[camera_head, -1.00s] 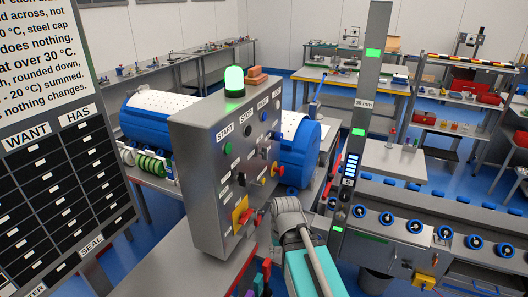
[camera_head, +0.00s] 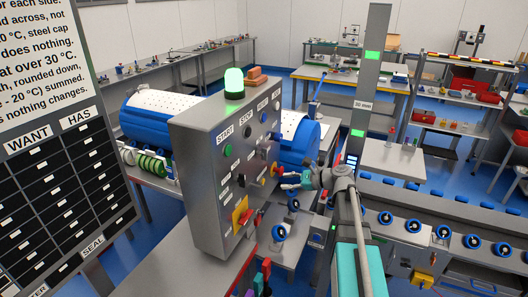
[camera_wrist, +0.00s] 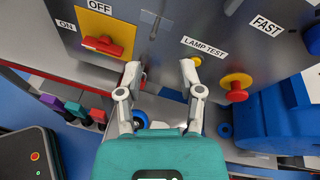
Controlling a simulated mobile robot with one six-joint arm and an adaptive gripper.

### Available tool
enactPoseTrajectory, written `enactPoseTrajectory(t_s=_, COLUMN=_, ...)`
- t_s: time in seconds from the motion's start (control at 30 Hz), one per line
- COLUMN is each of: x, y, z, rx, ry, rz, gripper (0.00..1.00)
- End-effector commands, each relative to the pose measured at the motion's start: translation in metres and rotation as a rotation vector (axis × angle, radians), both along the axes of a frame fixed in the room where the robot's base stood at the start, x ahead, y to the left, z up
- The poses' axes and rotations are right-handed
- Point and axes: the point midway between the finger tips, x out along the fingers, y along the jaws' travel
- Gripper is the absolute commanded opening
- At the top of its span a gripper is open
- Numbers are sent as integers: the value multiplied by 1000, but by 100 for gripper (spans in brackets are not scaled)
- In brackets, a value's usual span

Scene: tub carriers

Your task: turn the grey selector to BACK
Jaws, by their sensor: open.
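The grey control panel (camera_head: 212,190) stands in the middle of the head view, its labelled face turned to the right. A dark grey selector-like control (camera_head: 262,153) sits mid-panel there; its pointer and any BACK label are too small to read. My gripper (camera_head: 283,181) is open and empty beside the panel's lower right, near the red-and-yellow mushroom button (camera_head: 275,169). In the wrist view my fingertips (camera_wrist: 159,68) are spread below the LAMP TEST label (camera_wrist: 203,47). A narrow grey lever-like part (camera_wrist: 153,27) shows above them; I cannot tell if it is the selector.
The red-and-yellow OFF/ON switch (camera_wrist: 100,36) is left of my fingers, and the mushroom button (camera_wrist: 236,88) is to their right. A green lamp (camera_head: 234,82) tops the panel. A blue-and-white drum (camera_head: 160,112) lies behind it.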

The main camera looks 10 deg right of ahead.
Motion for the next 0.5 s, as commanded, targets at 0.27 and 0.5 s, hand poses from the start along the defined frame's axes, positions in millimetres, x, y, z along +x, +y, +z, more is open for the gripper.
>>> enactPoseTrajectory(t_s=0.27, x=26, y=-51, z=48, rx=356, ry=110, rz=-139, gripper=49)
enactPoseTrajectory(t_s=0.5, x=29, y=-62, z=58, rx=435, ry=135, rz=-160, gripper=49)
